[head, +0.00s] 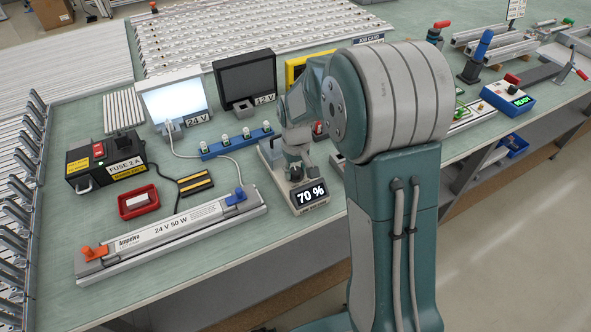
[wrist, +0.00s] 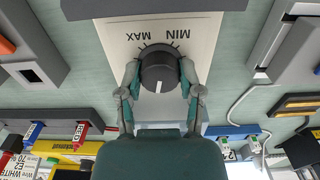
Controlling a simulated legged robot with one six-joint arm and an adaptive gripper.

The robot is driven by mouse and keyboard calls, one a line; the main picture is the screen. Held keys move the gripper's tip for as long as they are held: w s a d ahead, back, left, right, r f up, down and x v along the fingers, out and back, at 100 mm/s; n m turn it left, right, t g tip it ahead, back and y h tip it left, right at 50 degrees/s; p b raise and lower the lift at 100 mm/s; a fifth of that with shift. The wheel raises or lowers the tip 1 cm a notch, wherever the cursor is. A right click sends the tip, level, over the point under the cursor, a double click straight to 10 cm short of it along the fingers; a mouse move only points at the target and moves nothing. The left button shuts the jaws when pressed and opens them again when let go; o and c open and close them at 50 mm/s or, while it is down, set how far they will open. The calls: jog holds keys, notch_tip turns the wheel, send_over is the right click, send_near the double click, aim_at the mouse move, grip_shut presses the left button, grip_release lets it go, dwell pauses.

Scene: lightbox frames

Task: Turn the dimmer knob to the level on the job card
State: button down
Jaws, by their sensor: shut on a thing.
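The dimmer (head: 311,207) stands on the bench in the head view, its display lit and reading 70 %. My gripper (head: 296,168) is over it and hides its knob there. In the wrist view the round dark knob (wrist: 158,62) sits on a pale plate (wrist: 116,38) marked MIN and MAX, upside down in the picture. A white pointer mark on the knob faces the bottom of the picture. My gripper (wrist: 159,78) is shut on the knob, one finger on each side.
A lit 24 V light panel (head: 174,103) and a dark 12 V panel (head: 247,79) stand behind. A 24 V 50 W driver (head: 170,229), a fuse box (head: 103,162) and a red tray (head: 138,202) are to the left. Cables run across the bench. Bare bench lies in front.

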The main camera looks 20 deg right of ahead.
aim_at(295, 170)
jog(key=shift+s+f, duration=0.1)
jog(key=shift+f, duration=0.05)
jog(key=shift+c, duration=1.3)
grip_release()
notch_tip(295, 170, up, 12)
